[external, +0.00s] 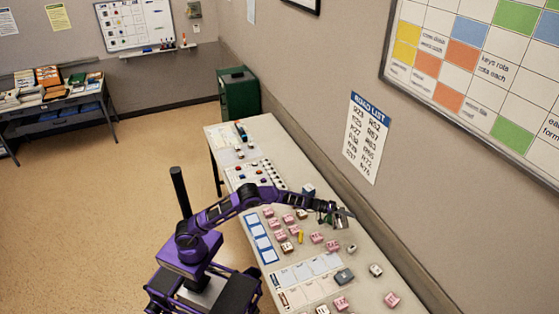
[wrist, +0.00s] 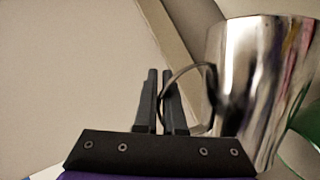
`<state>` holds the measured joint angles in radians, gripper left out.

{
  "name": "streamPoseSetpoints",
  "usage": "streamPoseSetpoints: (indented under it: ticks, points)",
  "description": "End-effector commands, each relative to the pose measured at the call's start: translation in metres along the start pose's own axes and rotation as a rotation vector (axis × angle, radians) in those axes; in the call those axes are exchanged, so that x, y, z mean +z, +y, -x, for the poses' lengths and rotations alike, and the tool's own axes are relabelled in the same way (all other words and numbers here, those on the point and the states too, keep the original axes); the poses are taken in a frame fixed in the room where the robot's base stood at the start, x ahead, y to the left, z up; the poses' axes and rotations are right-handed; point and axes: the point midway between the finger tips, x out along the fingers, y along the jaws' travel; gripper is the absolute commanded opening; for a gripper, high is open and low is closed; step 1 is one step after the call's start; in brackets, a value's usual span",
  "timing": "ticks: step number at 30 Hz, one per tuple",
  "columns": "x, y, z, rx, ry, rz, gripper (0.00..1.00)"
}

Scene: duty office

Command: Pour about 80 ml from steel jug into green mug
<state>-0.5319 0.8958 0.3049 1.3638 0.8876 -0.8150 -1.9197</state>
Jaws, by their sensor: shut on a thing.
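The steel jug (wrist: 245,85) fills the right of the wrist view, its shiny body next to my gripper (wrist: 159,85). My gripper is shut on the jug's thin loop handle (wrist: 190,68), with the dark fingers either side of it. A curved green surface (wrist: 308,122) shows at the right edge, partly hidden behind the jug; it looks like part of the green mug. In the external view my gripper (external: 333,212) is over the right part of the long table, and jug and mug are too small there to tell apart. The jug's contents are not visible.
The long table (external: 318,287) holds several pink blocks (external: 317,238), a dark grey block (external: 344,276), a yellow piece (external: 300,237) and printed cards (external: 262,241). The wall with a road list (external: 367,137) runs close along the table's far side. A green cabinet (external: 238,95) stands beyond.

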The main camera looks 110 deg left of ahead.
Motion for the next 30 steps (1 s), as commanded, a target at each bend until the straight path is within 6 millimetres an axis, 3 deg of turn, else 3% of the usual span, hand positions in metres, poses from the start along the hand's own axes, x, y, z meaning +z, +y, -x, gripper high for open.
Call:
streamPoseSetpoints:
  ticks: [30]
  points:
    - [-0.017, 0.003, 0.006, 0.064, 0.002, 0.157, 0.0]
